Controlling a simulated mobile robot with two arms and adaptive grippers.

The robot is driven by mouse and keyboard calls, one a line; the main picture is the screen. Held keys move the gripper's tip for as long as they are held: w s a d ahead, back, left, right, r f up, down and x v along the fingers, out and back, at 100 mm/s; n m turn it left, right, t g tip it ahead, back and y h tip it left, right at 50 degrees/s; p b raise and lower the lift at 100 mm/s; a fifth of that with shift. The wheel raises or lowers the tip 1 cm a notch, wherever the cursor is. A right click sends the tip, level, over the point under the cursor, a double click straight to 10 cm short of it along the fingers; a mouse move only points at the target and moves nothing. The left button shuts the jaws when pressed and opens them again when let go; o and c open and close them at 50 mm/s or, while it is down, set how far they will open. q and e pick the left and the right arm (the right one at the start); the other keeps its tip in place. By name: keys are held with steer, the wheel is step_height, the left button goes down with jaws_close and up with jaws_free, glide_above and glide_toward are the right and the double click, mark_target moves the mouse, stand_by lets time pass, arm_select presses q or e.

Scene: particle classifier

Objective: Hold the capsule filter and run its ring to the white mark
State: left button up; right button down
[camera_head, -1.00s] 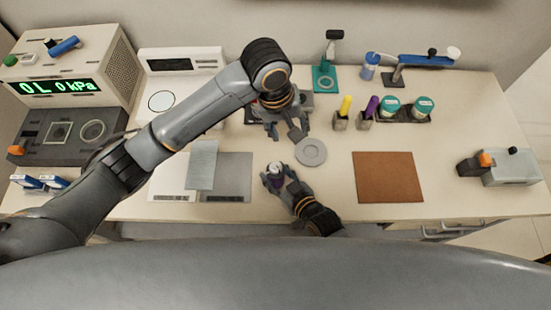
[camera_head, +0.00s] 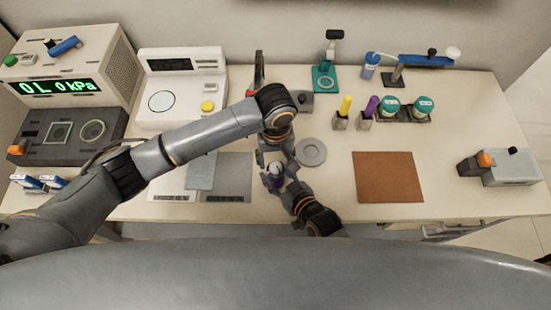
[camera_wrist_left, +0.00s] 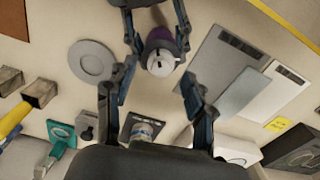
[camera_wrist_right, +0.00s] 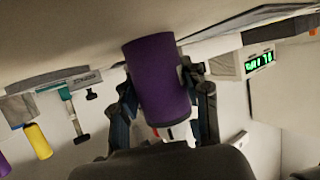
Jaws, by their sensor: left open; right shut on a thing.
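The capsule filter (camera_head: 275,169) is a small purple cylinder with a pale top, near the front of the bench. My right gripper (camera_head: 279,185) is shut on it. In the right wrist view the purple body (camera_wrist_right: 160,82) sits between the right fingers. In the left wrist view the pale top (camera_wrist_left: 161,62) with dark marks faces the camera. My left gripper (camera_head: 273,155) is open just behind the filter. Its fingers (camera_wrist_left: 153,88) are spread and reach toward the top, with nothing held. I cannot make out the ring or white mark clearly.
A round grey disc (camera_head: 312,152) lies close to the right of the grippers. A grey plate (camera_head: 228,177) is to the left and a brown mat (camera_head: 388,177) to the right. Yellow and purple pieces (camera_head: 345,107) stand in holders behind. The bench between disc and mat is clear.

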arm_select(q)
steer(key=shift+f, duration=0.55)
jaws_close()
steer(key=shift+m, duration=0.3)
